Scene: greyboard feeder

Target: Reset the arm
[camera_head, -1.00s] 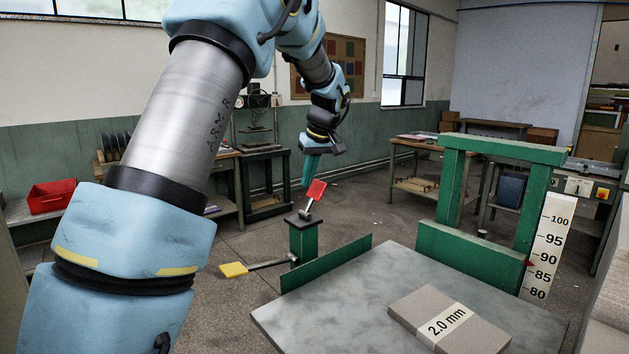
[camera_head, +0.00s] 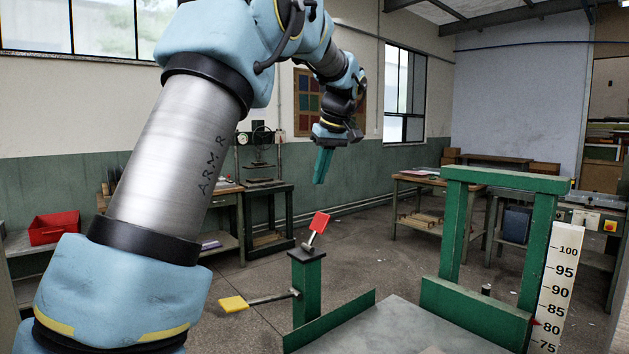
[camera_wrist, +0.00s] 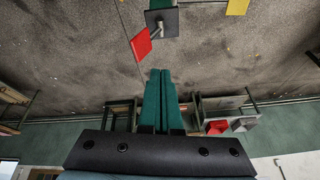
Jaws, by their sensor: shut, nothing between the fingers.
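My gripper (camera_head: 322,166) has green fingers held together, with nothing between them. It hangs in the air above and beyond the feeder's red paddle (camera_head: 320,222), clear of it. In the wrist view the closed fingers (camera_wrist: 159,78) point toward the floor, with the red paddle (camera_wrist: 141,44) beside and past the tips. My blue and grey arm is raised and bent across the left of the head view.
A yellow paddle (camera_head: 233,304) sticks out left of the green post (camera_head: 306,290). A green frame (camera_head: 487,311) and a numbered scale (camera_head: 558,290) stand at the right of the grey feeder table (camera_head: 400,332). Workbenches line the walls; open floor lies between.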

